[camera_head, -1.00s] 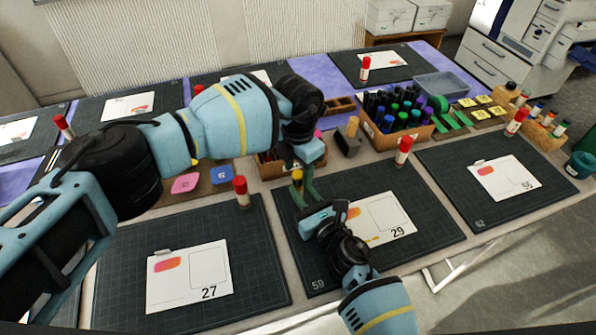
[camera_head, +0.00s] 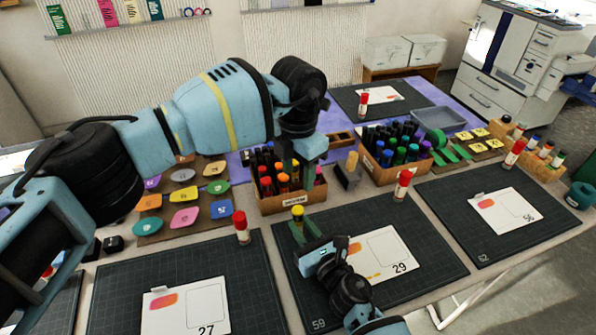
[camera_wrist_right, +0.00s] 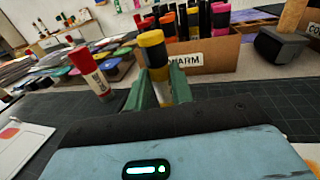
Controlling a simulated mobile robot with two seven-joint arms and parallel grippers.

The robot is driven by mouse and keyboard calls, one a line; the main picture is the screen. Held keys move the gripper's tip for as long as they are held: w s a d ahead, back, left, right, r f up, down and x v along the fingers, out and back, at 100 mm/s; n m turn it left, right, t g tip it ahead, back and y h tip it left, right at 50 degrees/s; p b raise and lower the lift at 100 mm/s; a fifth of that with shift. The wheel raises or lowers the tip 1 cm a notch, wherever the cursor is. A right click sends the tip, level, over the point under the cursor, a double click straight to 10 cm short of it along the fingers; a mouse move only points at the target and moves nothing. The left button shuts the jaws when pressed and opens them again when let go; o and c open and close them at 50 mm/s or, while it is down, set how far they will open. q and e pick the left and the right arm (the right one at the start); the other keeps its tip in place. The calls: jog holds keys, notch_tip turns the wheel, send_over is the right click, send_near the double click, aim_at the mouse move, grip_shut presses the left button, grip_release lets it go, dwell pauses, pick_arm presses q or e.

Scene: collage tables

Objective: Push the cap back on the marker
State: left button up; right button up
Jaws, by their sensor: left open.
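The marker (camera_head: 298,214) stands roughly upright, with yellow at its top, above the mat labelled 59. In the right wrist view the marker (camera_wrist_right: 153,50) shows a yellow top, a dark band and yellow below. I cannot tell whether the cap is fully seated.
The warm marker box (camera_head: 290,203) stands just behind the marker. A second marker box (camera_head: 382,175) and a grey block (camera_head: 347,178) are to its right. Red-capped glue sticks stand at left (camera_head: 241,228) and right (camera_head: 402,186). Card 29 (camera_head: 400,240) lies on the mat (camera_head: 440,262).

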jog(key=o, duration=0.5)
jog(key=shift+c, duration=0.2)
jog(key=shift+v, duration=3.9)
